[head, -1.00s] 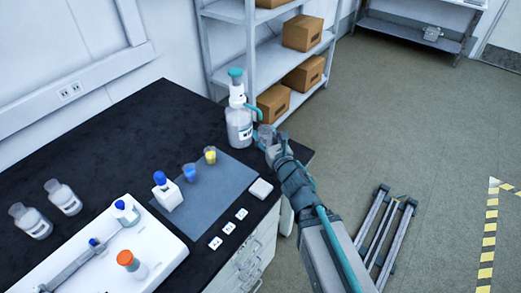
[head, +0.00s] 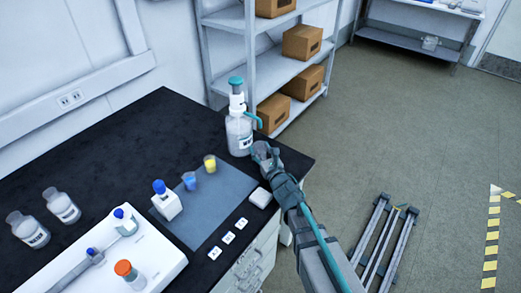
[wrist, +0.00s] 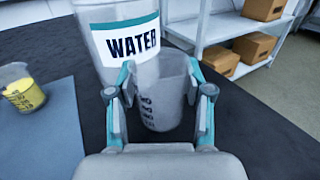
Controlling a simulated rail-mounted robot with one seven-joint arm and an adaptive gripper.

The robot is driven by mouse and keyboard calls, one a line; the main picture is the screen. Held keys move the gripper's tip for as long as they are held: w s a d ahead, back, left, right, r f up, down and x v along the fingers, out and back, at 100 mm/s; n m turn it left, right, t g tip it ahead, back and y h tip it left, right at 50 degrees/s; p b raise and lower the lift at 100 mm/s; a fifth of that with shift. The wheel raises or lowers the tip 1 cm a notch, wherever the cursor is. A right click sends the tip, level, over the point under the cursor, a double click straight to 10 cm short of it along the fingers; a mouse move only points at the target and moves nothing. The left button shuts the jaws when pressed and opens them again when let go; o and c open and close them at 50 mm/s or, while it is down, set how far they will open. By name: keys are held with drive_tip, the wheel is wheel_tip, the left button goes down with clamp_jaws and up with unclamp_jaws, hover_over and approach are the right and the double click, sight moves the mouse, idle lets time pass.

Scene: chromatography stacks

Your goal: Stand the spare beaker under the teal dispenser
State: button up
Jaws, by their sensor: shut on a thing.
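The teal dispenser is a clear bottle labelled WATER with a teal-and-white pump top and a teal spout (head: 238,132), standing at the far right of the black bench. The bottle shows large in the wrist view (wrist: 120,45), its top out of frame. My gripper (head: 262,151) is shut on the clear, empty spare beaker (wrist: 163,98), which is upright between the fingers. The beaker is close beside the bottle's front right, and in the head view it appears below the spout tip. My fingers mostly hide it there; whether its base touches the bench I cannot tell.
A grey-blue mat (head: 215,212) holds a yellow-filled beaker (head: 210,164), a blue-filled beaker (head: 190,181) and a blue-capped bottle (head: 166,203). A small white block (head: 258,198) is near the bench's right edge. A shelf with boxes (head: 301,42) stands behind.

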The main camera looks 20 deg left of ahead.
drive_tip(key=shift+f+b, duration=0.3)
drive_tip(key=shift+b, duration=0.05)
drive_tip(key=o, duration=1.1)
drive_tip(key=shift+o, duration=0.2)
drive_tip(key=shift+r+p, duration=0.2)
drive_tip(key=shift+p, duration=0.1)
drive_tip(key=shift+s+d, duration=0.1)
drive_tip(key=b+v, duration=0.2)
drive_tip(key=v, duration=0.7)
drive_tip(key=shift+s+d, duration=0.15)
drive_tip(key=shift+s, duration=0.05)
drive_tip(key=shift+w+r+p, duration=0.1)
drive_tip(key=shift+r+p, duration=0.2)
drive_tip(key=shift+p, duration=0.75)
drive_tip(key=p+v, duration=0.1)
drive_tip(key=p, duration=0.3)
drive_tip(key=shift+s+d+f, duration=0.1)
drive_tip(key=shift+s+d, duration=0.05)
drive_tip(key=shift+s, duration=0.1)
drive_tip(key=shift+s+d+f+p, duration=0.2)
drive_tip(key=shift+s+d+p, duration=0.1)
drive_tip(key=shift+p, duration=0.45)
